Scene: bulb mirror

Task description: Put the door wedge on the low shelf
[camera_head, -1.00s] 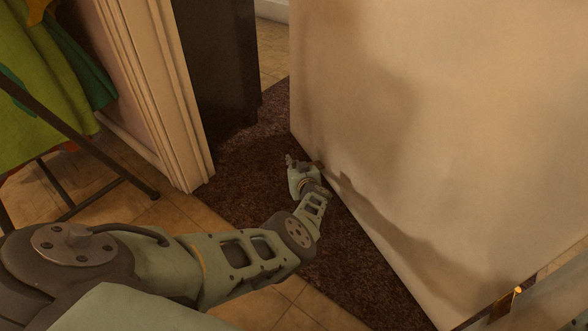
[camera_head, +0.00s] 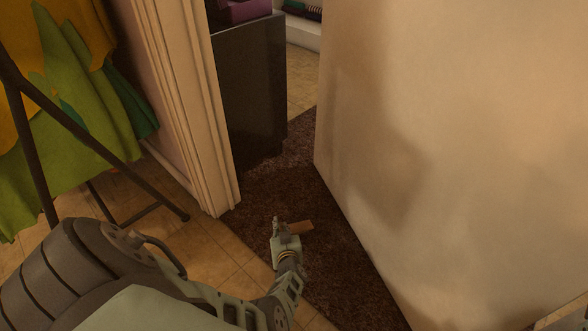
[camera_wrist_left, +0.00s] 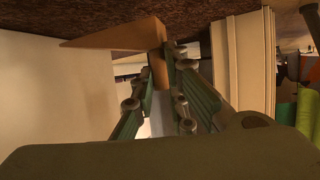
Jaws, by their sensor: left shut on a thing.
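The door wedge is a light brown wooden wedge. In the head view the wedge (camera_head: 301,227) sticks out to the right of my left gripper (camera_head: 281,229), which is shut on it above the dark carpet. In the left wrist view the wedge (camera_wrist_left: 118,39) shows large, its thin end pointing left and its thick end between the fingers of the gripper (camera_wrist_left: 158,75). I do not see a low shelf that I can name with certainty. My right gripper is not in view.
A pale door (camera_head: 450,150) stands on the right over a dark brown carpet (camera_head: 290,180). A white door frame (camera_head: 195,110) and a black cabinet (camera_head: 250,95) are at the back. A rack with green and orange cloth (camera_head: 75,110) stands at the left on tiles.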

